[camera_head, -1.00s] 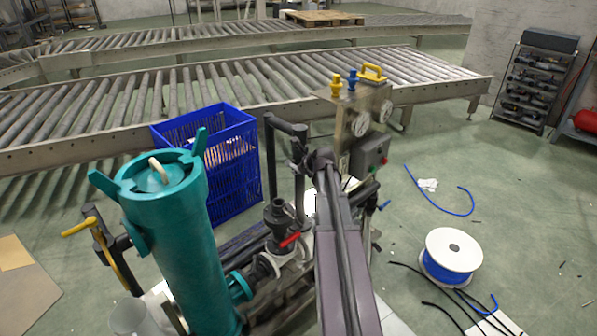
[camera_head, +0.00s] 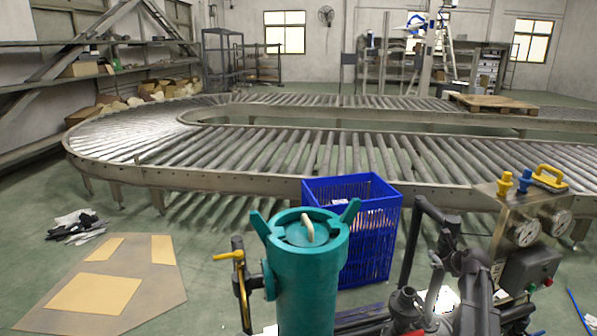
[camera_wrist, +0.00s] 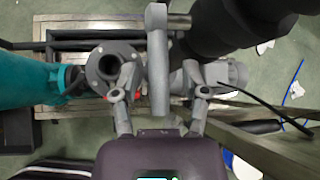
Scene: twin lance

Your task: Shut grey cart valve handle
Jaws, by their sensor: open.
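In the wrist view a grey bar (camera_wrist: 158,40), which looks like a lever handle, runs up the middle of the picture. My gripper (camera_wrist: 160,72) is open, with one finger on each side of this bar and a visible gap to each. A round dark flange (camera_wrist: 106,68) lies left of it, and small red parts (camera_wrist: 137,96) show beside the bar. In the head view my gripper (camera_head: 440,263) is dark and small beside the cart's dark bent pipe (camera_head: 437,212); the handle cannot be told apart there. A red lever (camera_head: 414,332) shows at the bottom edge.
A teal filter cylinder (camera_head: 308,275) with a yellow-handled valve (camera_head: 229,255) stands left of my arm. A blue crate (camera_head: 365,248) is behind. A gauge panel (camera_head: 512,215) stands right.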

